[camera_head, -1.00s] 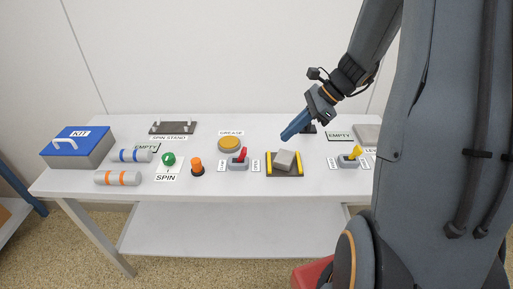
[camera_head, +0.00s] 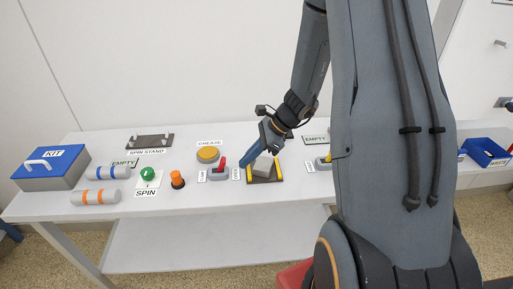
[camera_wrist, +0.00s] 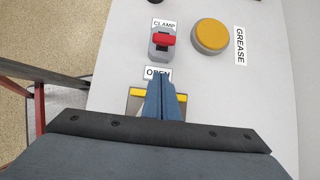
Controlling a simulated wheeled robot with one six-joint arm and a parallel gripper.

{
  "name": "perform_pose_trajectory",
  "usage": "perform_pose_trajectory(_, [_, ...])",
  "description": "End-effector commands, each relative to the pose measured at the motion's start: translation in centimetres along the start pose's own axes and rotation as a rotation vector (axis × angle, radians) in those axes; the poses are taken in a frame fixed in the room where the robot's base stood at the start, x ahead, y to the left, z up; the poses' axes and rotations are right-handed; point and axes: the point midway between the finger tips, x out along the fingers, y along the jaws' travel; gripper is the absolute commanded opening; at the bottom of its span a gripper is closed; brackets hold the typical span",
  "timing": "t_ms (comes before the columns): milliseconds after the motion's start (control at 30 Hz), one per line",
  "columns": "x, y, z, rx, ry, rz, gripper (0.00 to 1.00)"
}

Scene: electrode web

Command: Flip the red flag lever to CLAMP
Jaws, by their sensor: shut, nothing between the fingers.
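The red flag lever (camera_head: 222,162) stands on a small grey switch base (camera_head: 217,174) on the white table, and in the head view it leans slightly right. In the wrist view the red lever (camera_wrist: 165,40) shows from above, between the CLAMP label (camera_wrist: 164,23) at the far end and the OPEN label (camera_wrist: 157,72) at the near end. My gripper (camera_head: 243,163) is shut and empty, pointing down just right of the switch. In the wrist view its blue fingertips (camera_wrist: 162,78) overlap the edge of the OPEN label, apart from the lever.
A grey block on a dark plate with yellow bars (camera_head: 278,172) sits close by my fingers. The yellow GREASE button (camera_head: 207,154) is behind the switch. An orange knob (camera_head: 177,179) stands to its left. A yellow lever (camera_head: 325,159) is partly hidden behind my arm.

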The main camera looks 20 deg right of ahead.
Motion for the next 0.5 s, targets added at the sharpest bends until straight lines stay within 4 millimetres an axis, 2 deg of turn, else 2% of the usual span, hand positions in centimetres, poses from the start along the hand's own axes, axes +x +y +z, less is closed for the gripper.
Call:
perform_pose_trajectory(100, [0.4, 0.1, 2.0, -0.003, 0.0, 0.002, 0.0])
perform_pose_trajectory(200, [0.7, 0.1, 3.0, -0.001, 0.0, 0.001, 0.0])
perform_pose_trajectory(500, [1.0, 0.0, 3.9, 0.0, 0.0, 0.0, 0.0])
